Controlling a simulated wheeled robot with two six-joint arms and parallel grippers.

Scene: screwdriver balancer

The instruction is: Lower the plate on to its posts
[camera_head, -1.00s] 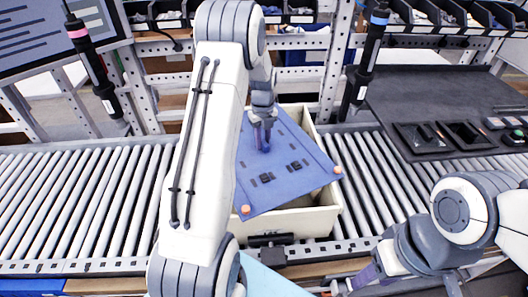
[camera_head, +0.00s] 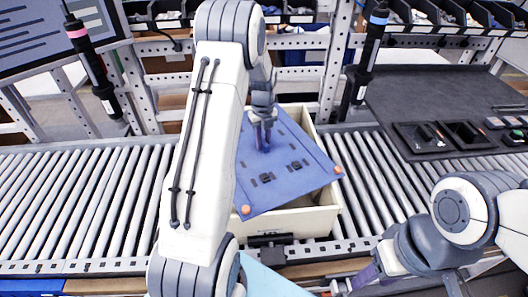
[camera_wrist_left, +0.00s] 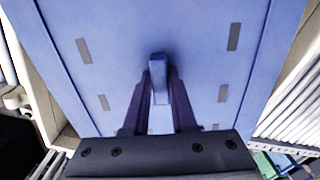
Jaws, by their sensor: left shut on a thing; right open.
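A blue plate (camera_head: 290,190) hangs tilted in the picture over a cream box (camera_head: 323,212) in the head view. Orange round ends (camera_head: 245,209) show at two of its corners; I cannot tell if they touch it. My left gripper (camera_head: 262,148) is shut on the plate's central handle, which stands between the fingers in the left wrist view (camera_wrist_left: 158,80). The plate's left side is hidden behind my left arm, and the gap beneath the plate is hard to judge. My right gripper (camera_head: 352,283) is open and empty at the bottom edge, partly out of frame.
The box sits on a roller conveyor (camera_head: 80,200) with bare rollers on both sides. Two hanging screwdrivers, one with a pink ring (camera_head: 92,70) and one with a blue ring (camera_head: 372,55), flank it. A dark bench mat (camera_head: 430,95) with trays is at right.

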